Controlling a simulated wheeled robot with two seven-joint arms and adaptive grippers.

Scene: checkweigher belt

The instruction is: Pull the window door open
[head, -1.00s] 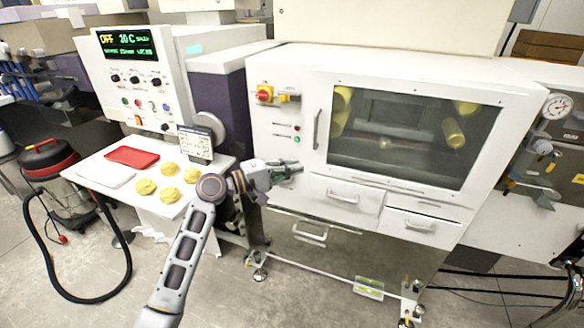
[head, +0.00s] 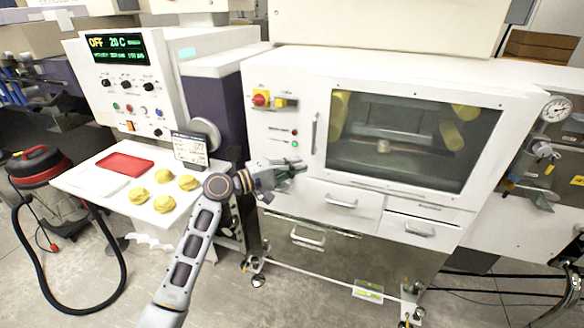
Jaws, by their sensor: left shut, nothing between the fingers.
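The window door (head: 410,138) is a dark glass pane in a white frame on the front of the white machine (head: 282,72). It looks closed. Its vertical grey handle (head: 314,133) is at the door's left edge. My left gripper (head: 299,167) is shut and empty, in front of the machine, below and a little left of the handle in the picture. It looks apart from the handle. My right gripper is not in view.
Two drawers with handles (head: 341,201) sit below the door. A red and yellow switch (head: 261,98) is left of the handle. A white table (head: 80,184) with a red tray (head: 125,163) and several yellow lumps stands at the left.

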